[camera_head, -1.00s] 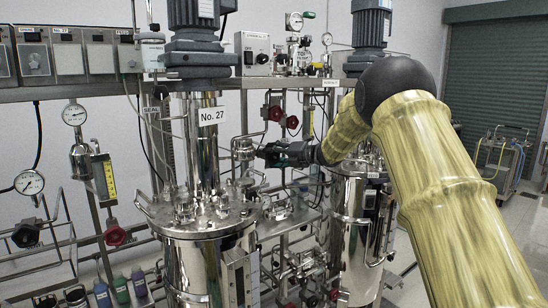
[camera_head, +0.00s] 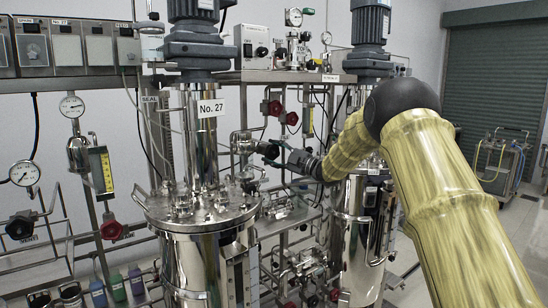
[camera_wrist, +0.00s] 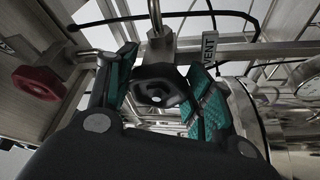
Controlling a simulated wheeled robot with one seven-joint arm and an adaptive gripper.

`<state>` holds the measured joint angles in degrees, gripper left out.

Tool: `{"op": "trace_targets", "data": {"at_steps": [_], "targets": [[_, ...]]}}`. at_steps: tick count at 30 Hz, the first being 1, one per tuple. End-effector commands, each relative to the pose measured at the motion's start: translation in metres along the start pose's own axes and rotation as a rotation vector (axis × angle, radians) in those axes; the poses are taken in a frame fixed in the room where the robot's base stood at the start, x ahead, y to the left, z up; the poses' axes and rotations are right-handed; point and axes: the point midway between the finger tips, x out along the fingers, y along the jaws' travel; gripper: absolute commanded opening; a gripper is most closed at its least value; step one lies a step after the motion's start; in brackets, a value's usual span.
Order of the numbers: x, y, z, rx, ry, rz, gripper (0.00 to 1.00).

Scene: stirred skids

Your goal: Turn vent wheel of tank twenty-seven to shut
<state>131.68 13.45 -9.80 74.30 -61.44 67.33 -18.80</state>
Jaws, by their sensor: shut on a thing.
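Tank twenty-seven (camera_head: 195,262) is a shiny steel vessel with a motor on top and a "No. 27" sign (camera_head: 210,108). My gripper (camera_head: 268,151) reaches in from the right, just above and beside its lid. In the wrist view my gripper (camera_wrist: 158,95) has its teal-padded fingers on both sides of a small black vent wheel (camera_wrist: 160,92) and is shut on it. A tag reading "VENT" (camera_wrist: 209,48) hangs right beside the wheel. In the head view the wheel is hidden by my fingers, and its turned angle cannot be told.
Red handwheels (camera_head: 291,118) sit on pipes behind my gripper, and one red handwheel (camera_wrist: 38,82) shows at left in the wrist view. A second steel tank (camera_head: 350,235) stands close under my arm. Thin pipes crowd the space; the floor at right is clearer.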

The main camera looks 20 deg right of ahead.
Motion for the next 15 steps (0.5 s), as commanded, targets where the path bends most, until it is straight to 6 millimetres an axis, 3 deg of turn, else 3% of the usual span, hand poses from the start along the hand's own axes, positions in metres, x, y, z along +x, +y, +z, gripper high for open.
{"op": "trace_targets", "data": {"at_steps": [15], "targets": [[-0.001,-0.006,0.001,0.456,-0.002,0.189,0.28]]}}
